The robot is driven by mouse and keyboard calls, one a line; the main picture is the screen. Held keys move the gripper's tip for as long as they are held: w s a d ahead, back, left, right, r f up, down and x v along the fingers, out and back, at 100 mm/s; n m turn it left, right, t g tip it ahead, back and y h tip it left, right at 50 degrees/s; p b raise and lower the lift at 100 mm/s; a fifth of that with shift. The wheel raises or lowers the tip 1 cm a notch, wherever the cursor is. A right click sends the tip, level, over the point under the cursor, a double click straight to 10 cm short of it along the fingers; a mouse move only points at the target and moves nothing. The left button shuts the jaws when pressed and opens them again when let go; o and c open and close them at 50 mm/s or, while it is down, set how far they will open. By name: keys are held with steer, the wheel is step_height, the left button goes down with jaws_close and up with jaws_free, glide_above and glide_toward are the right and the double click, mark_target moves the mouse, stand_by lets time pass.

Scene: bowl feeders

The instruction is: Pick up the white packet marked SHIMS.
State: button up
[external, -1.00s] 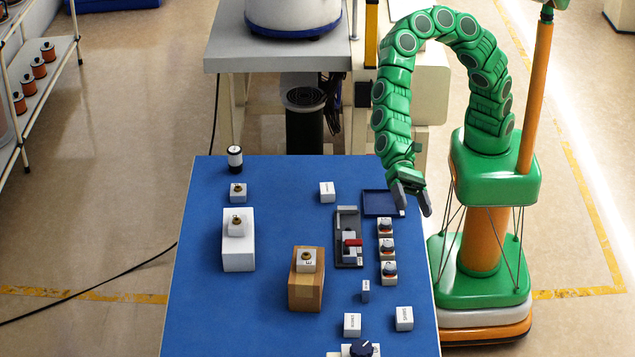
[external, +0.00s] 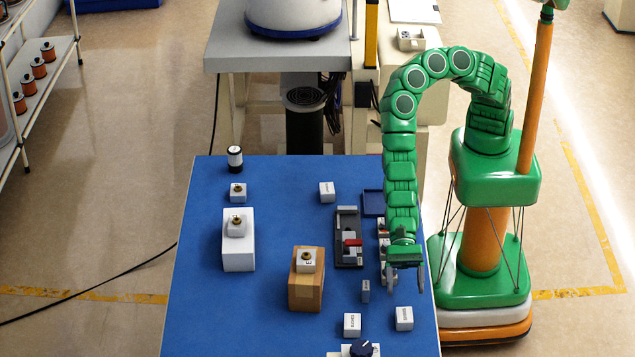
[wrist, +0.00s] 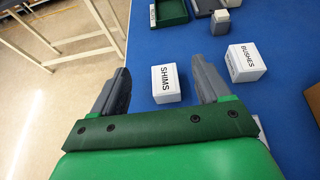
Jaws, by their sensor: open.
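The white packet marked SHIMS (wrist: 167,84) lies on the blue table and shows between my fingers in the wrist view. In the external view it appears to be the white packet (external: 404,318) near the table's right edge, just in front of my gripper; its label is too small to read there. My gripper (external: 403,277) is open and empty, with its fingers spread and apart from the packet. It also shows in the wrist view (wrist: 161,68).
A white packet marked BUSHES (wrist: 246,62) sits close to the right of SHIMS in the wrist view. A small blue-grey block (external: 366,291) stands left of my gripper. A cardboard box (external: 305,292) is farther left. A green tray (wrist: 172,14) lies beyond SHIMS.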

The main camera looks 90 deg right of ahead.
mark_target(404, 311)
steer(key=shift+f, duration=2.35)
steer(key=shift+a+f, duration=0.8)
steer(key=shift+a, duration=0.15)
steer(key=shift+a+f, duration=0.1)
steer(key=shift+a, duration=0.35)
steer(key=c, duration=1.2)
